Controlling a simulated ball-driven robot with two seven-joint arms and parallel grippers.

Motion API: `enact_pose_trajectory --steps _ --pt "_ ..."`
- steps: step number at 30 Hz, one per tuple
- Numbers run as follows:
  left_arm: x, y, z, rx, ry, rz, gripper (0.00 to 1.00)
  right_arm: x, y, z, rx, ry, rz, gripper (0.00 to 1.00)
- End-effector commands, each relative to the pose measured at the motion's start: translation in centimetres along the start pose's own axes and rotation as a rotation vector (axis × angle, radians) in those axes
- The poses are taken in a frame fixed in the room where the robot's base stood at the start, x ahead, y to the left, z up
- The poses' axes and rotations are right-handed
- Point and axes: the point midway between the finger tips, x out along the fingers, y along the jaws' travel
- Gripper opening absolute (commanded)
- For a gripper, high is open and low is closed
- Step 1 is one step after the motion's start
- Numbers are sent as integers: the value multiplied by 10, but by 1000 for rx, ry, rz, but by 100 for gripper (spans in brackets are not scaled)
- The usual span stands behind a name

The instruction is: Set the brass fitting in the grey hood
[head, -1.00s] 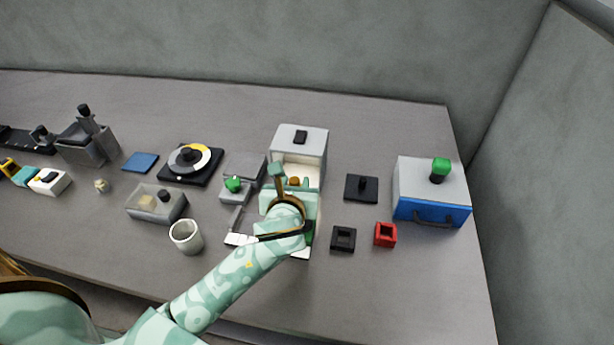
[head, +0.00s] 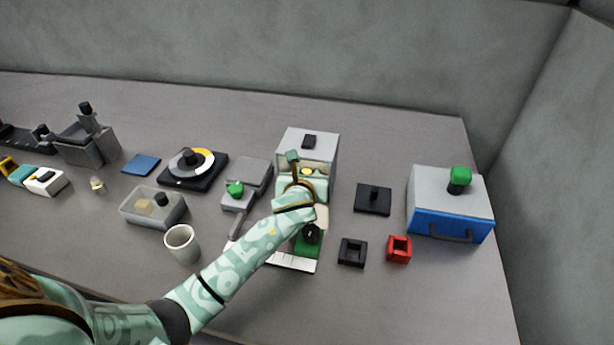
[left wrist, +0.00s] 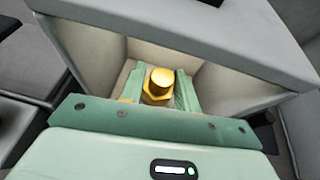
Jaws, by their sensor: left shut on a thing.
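The grey hood (head: 311,143) is a box with a light top, a black knob and an open front, at the back middle of the table. My left gripper (head: 307,176) is at its open front, with the fingers reaching in. They are shut on the brass fitting (left wrist: 158,86), a yellow hex piece with a round top. In the left wrist view the fitting sits between the two green fingers (left wrist: 157,90), inside the hood's walls (left wrist: 230,88). Whether the fitting touches the hood floor cannot be told. My right gripper is not in view.
A green block with a black knob (head: 312,234) lies under my left forearm. Right of the hood are a black plate (head: 373,200), black (head: 352,252) and red (head: 399,249) square sockets and a blue drawer box (head: 450,222). A white cup (head: 182,244) stands left of my arm.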

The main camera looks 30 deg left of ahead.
Motion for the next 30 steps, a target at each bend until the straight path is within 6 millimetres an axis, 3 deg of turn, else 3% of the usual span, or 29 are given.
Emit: enact_pose_trajectory --steps 15,16,18,30 --pt "4 0 -11 1 0 0 8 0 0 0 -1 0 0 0" --pt "4 0 -12 1 0 0 34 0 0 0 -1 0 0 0" --pt "4 0 -12 1 0 0 54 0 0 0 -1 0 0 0" --pt "1 0 -2 -2 -2 1 54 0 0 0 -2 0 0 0"
